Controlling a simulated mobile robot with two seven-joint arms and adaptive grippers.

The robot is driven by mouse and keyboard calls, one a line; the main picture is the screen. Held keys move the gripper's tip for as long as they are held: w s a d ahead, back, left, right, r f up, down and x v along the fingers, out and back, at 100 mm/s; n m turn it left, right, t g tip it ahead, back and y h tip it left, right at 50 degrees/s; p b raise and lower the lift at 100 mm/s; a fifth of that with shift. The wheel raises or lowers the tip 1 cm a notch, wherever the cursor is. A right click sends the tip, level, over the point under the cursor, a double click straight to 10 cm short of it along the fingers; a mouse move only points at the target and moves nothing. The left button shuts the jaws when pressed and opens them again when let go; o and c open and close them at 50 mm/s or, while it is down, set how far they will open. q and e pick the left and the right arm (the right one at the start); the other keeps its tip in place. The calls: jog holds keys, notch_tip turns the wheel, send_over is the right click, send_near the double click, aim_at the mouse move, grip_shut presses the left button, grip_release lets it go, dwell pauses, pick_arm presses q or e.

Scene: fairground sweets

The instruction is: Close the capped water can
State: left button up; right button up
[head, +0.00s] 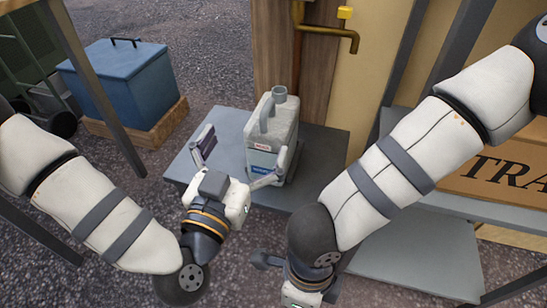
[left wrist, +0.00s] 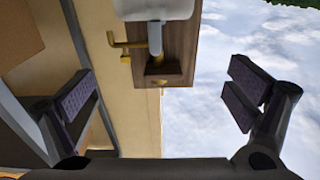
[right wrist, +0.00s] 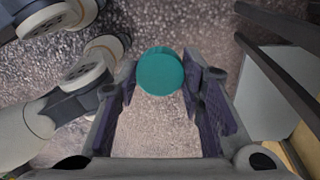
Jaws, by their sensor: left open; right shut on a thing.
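The water can (head: 272,140) is a pale grey jug with a side handle and a label. It stands upright on a low grey table (head: 220,165), and its neck (head: 279,92) at the top has no cap on it. My left gripper (head: 242,152) is open in front of the can, one finger left of it and the other at its lower front. In the left wrist view part of the can (left wrist: 155,9) shows at the top edge, beyond the spread empty fingers. My right gripper (right wrist: 160,85) is shut on a round teal cap (right wrist: 160,72), over the gravel; the head view hides the cap.
A brass tap (head: 345,38) on a wooden post stands behind the can. A blue cool box (head: 115,85) sits on a pallet at the left. A cardboard box (head: 500,175) is on a shelf at the right. The table's left part is clear.

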pick_arm(q)
jog(key=b, duration=0.4)
send_near(261, 151)
jog(key=w, duration=0.3)
jog(key=shift+d+r, duration=0.1)
jog(key=shift+d, duration=0.35)
pick_arm(e)
notch_tip(261, 151, down, 7)
jog(key=shift+s+g, duration=0.3)
jog(key=shift+s, duration=0.15)
pick_arm(q)
jog(key=shift+r, duration=0.1)
jog(key=x, duration=0.2)
jog(key=b+x, duration=0.1)
jog(key=x, duration=0.3)
jog(key=shift+w+f+b, duration=0.1)
jog(key=shift+f+b, duration=0.25)
jog(key=shift+b, duration=0.05)
jog(key=shift+w+d+r, duration=0.2)
jog(key=shift+w, duration=0.15)
pick_arm(e)
jog(key=f, duration=0.3)
jog(key=shift+s, duration=0.2)
jog(key=shift+f, duration=0.1)
